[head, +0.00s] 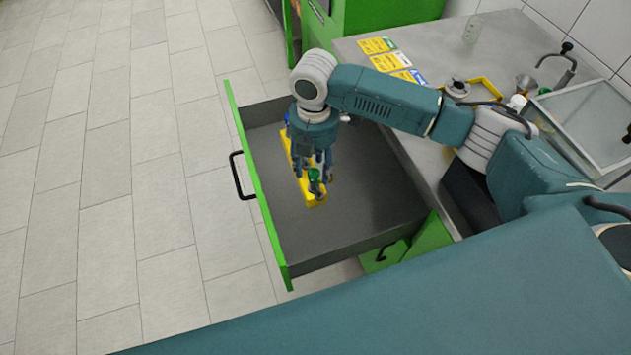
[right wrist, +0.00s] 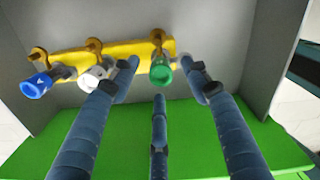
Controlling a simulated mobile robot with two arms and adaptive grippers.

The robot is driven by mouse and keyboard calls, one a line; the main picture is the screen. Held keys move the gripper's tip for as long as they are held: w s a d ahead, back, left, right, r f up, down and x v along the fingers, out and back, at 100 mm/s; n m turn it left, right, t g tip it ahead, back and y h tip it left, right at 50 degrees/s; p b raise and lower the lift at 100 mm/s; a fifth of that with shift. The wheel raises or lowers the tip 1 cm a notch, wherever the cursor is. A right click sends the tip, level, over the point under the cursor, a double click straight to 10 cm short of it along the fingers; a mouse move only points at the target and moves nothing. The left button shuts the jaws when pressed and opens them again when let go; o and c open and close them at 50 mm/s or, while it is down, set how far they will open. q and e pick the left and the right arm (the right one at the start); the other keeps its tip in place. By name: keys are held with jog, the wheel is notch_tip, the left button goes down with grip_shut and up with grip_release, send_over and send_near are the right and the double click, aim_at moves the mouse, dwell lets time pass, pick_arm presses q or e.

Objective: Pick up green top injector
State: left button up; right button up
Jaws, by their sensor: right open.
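The green top injector (right wrist: 161,71) sits at the right end of a yellow holder (right wrist: 125,57) in the right wrist view. It also shows in the head view (head: 314,175), just below my fingers. A white top injector (right wrist: 91,78) and a blue top injector (right wrist: 37,86) sit in the same holder to its left. My right gripper (right wrist: 163,80) is open, with its fingers spread to either side of the green injector and one finger below it in the picture. I cannot tell if any finger touches it. My left gripper is not in view.
The holder lies in an open grey drawer with a green front (head: 258,190) and black handle (head: 241,176). Free drawer floor lies right of the holder. The grey worktop (head: 440,60) carries yellow and blue cards (head: 390,60) and a glass-topped device (head: 590,120).

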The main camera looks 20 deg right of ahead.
aim_at(314, 174)
jog(key=shift+f, duration=1.6)
jog(key=shift+c, duration=0.5)
grip_shut()
jog(key=shift+r, duration=0.15)
